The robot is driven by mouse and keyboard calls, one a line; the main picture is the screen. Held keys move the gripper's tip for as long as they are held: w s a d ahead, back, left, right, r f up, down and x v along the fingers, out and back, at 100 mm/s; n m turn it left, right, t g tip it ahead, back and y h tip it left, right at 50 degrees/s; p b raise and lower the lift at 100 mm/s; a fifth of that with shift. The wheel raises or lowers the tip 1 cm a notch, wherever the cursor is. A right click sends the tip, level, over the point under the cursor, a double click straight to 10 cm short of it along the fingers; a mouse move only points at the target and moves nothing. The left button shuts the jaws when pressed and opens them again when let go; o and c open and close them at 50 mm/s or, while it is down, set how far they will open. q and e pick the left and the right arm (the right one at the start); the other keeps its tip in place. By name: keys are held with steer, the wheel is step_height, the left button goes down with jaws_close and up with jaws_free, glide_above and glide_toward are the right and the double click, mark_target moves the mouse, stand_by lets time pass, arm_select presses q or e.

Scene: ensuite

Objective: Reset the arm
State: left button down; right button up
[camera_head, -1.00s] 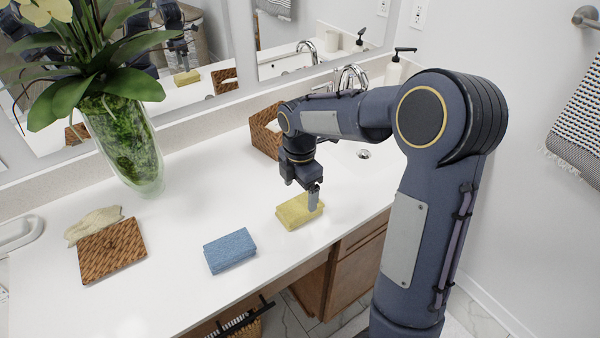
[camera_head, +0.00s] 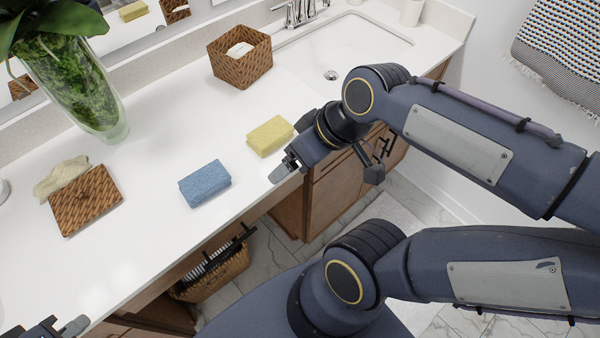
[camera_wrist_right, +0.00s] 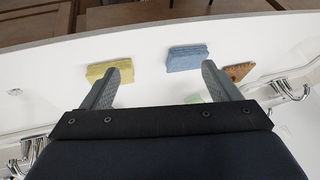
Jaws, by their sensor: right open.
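My right arm comes in from the right, and its gripper (camera_head: 286,167) is by the counter's front edge, just below the yellow sponge (camera_head: 270,136) in the head view. In the right wrist view the two fingers of the right gripper (camera_wrist_right: 163,82) are spread apart with nothing held between them. The yellow sponge (camera_wrist_right: 110,71) shows behind the left finger there, and the blue sponge (camera_wrist_right: 187,57) lies beyond the gap. My left gripper (camera_head: 70,326) shows only partly at the bottom left corner; its opening is hidden.
The white counter (camera_head: 150,165) holds the blue sponge (camera_head: 205,184), a woven lid (camera_head: 86,200) with a cloth (camera_head: 62,178), a woven box (camera_head: 240,56) and a glass plant vase (camera_head: 75,90). A sink (camera_head: 345,45) is behind. A wicker basket (camera_head: 215,275) sits below the counter.

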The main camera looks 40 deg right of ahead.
steer(key=s+m, duration=0.1)
steer(key=s+a+f+m, duration=0.1)
steer(key=m+t, duration=0.1)
steer(key=shift+s+a+f+m, duration=0.3)
steer(key=shift+s+a+f, duration=0.05)
steer(key=shift+s, duration=0.05)
